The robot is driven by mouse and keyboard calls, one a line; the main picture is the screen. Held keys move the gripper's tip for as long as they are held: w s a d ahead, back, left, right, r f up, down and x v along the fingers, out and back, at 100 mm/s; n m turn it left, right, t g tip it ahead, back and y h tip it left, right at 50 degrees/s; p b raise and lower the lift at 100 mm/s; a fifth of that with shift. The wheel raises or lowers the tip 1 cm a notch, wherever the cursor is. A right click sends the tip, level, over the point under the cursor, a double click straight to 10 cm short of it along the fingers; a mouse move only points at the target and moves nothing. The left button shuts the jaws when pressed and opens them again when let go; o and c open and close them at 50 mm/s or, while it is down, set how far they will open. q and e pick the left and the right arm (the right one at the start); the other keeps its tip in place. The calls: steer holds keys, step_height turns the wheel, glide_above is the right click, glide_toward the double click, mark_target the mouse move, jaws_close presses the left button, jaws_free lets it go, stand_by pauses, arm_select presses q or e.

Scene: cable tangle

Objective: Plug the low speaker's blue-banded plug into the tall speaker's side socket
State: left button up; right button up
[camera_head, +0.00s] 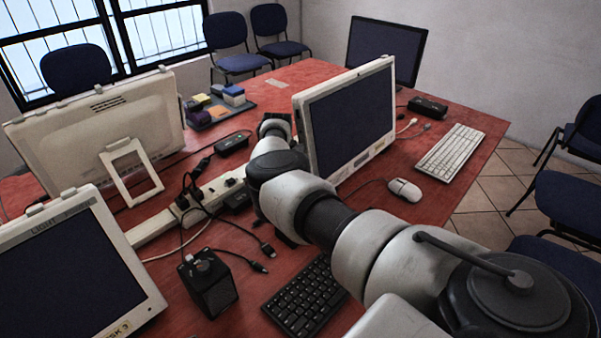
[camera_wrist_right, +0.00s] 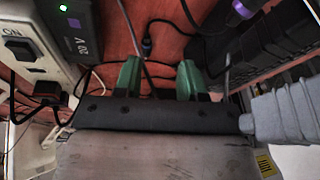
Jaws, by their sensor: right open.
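In the right wrist view my right gripper (camera_wrist_right: 158,78) is open, its two green fingertips apart over the red table with a thin dark cable passing between them. A small dark plug with a bluish band (camera_wrist_right: 147,44) lies just beyond the fingertips, not held. In the head view my right arm hides this gripper. A small black box (camera_head: 207,284), which looks like a speaker, stands at the front; I cannot tell whether it is the low or tall one. Two dark cable ends (camera_head: 265,249) lie to its right. I cannot make out the side socket. My left gripper is not in view.
A white power strip (camera_head: 152,228) with tangled cables lies left of my arm. It also shows in the wrist view (camera_wrist_right: 22,50), beside a black adapter with a green light (camera_wrist_right: 76,32). Monitors (camera_head: 350,120) and a black keyboard (camera_head: 306,297) crowd the table.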

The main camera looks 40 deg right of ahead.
mark_target(260, 217)
steer(key=shift+t+y, duration=0.4)
steer(key=shift+y, duration=0.4)
steer(key=x, duration=0.3)
steer(key=a+b+x, duration=0.1)
steer(key=x, duration=0.1)
steer(key=shift+w+a, duration=0.15)
steer(key=shift+w, duration=0.15)
steer(key=shift+b+x, duration=0.5)
steer(key=shift+x, duration=0.7)
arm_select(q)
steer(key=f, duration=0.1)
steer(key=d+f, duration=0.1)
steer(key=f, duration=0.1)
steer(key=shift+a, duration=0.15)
arm_select(e)
jaws_close()
arm_select(q)
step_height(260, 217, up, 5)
steer(key=p, duration=0.5)
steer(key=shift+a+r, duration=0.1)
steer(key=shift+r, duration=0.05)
arm_select(e)
step_height(260, 217, up, 7)
steer(key=shift+r, duration=0.1)
